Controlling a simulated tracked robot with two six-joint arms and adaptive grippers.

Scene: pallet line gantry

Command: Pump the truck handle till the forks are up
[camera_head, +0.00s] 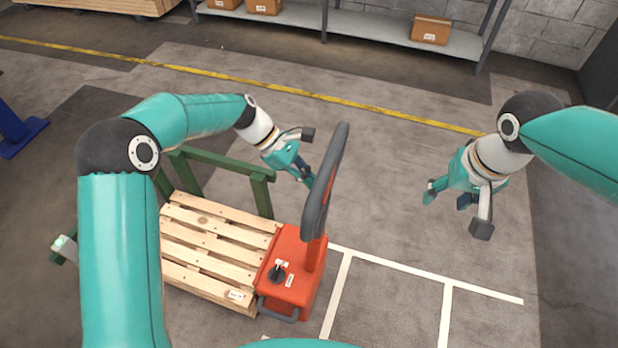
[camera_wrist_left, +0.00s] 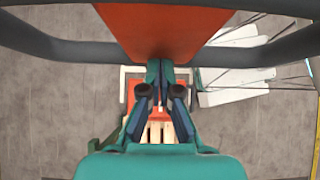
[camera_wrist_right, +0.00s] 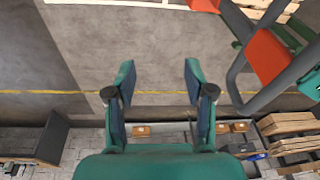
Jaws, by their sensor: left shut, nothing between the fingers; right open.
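The orange pallet truck (camera_head: 292,270) stands at the right end of a wooden pallet (camera_head: 190,238); its forks are hidden. Its upright handle has a dark loop (camera_head: 325,180), seen nearly edge-on. My left gripper (camera_head: 305,177) is shut and empty, close behind the loop. In the left wrist view its fingertips (camera_wrist_left: 165,68) overlap the handle's orange middle part (camera_wrist_left: 165,25); I cannot tell whether they touch. My right gripper (camera_head: 447,200) is open and empty, well right of the handle. In the right wrist view the handle (camera_wrist_right: 265,55) shows at the right, outside the fingers (camera_wrist_right: 158,70).
A green trestle-like frame (camera_head: 222,160) stands along the pallet's far side. A shelf (camera_head: 370,27) with cardboard boxes (camera_head: 431,29) runs along the back wall. White lines (camera_head: 425,275) mark bays on the floor right of the truck. The floor under my right gripper is clear.

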